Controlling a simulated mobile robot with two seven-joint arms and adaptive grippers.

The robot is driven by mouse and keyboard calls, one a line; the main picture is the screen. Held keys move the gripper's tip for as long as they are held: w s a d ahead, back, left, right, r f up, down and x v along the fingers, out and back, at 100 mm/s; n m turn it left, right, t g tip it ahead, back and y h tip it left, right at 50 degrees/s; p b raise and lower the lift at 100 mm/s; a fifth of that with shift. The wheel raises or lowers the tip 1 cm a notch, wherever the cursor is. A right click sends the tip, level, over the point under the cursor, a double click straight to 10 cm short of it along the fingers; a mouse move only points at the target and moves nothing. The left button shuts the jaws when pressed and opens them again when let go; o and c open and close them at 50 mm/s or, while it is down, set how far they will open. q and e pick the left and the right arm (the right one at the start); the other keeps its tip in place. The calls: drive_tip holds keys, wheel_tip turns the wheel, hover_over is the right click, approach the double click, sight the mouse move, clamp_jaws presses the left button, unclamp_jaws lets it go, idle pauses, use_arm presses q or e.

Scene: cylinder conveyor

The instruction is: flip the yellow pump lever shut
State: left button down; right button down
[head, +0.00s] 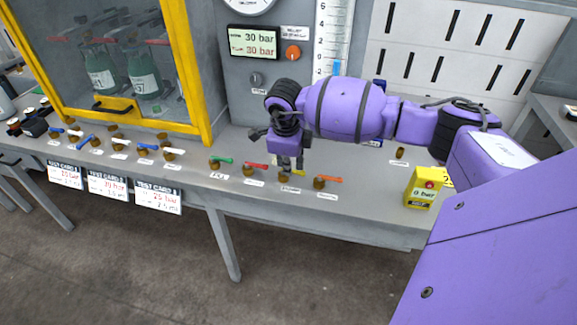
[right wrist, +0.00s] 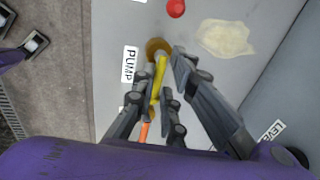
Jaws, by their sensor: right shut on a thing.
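The yellow pump lever (right wrist: 160,72) runs out from its round brass valve body (right wrist: 157,46) beside the PUMP label (right wrist: 129,65) in the right wrist view. In the head view only a bit of the yellow lever (head: 299,173) shows, behind my gripper. My right gripper (head: 289,165) is down at the lever on the bench's front. In the right wrist view my right gripper (right wrist: 164,66) has its fingers on both sides of the lever, shut on it. My left gripper is not in view.
A red lever (head: 256,166) and a green lever (head: 222,160) stand left of the gripper; an orange lever (head: 329,179) is close on its right. A yellow box reading 0 bar (head: 421,188) stands farther right. A yellow-framed cabinet (head: 203,120) is at the left back.

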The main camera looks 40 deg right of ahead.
drive_tip(key=c, duration=1.9)
unclamp_jaws()
drive_tip(key=shift+s+a+f, duration=0.15)
drive_tip(key=shift+s+a, duration=0.05)
drive_tip(key=shift+a, duration=0.15)
drive_tip(key=shift+d, duration=0.1)
drive_tip(key=shift+w+r, duration=0.1)
drive_tip(key=shift+r, duration=0.3)
drive_tip(key=r, duration=0.3)
drive_tip(key=s+a+r, duration=0.1)
drive_tip(key=r, duration=0.3)
drive_tip(key=a+r, duration=0.1)
drive_tip(key=r, duration=0.3)
drive_tip(key=shift+s, duration=0.35)
drive_tip(key=shift+d, duration=0.1)
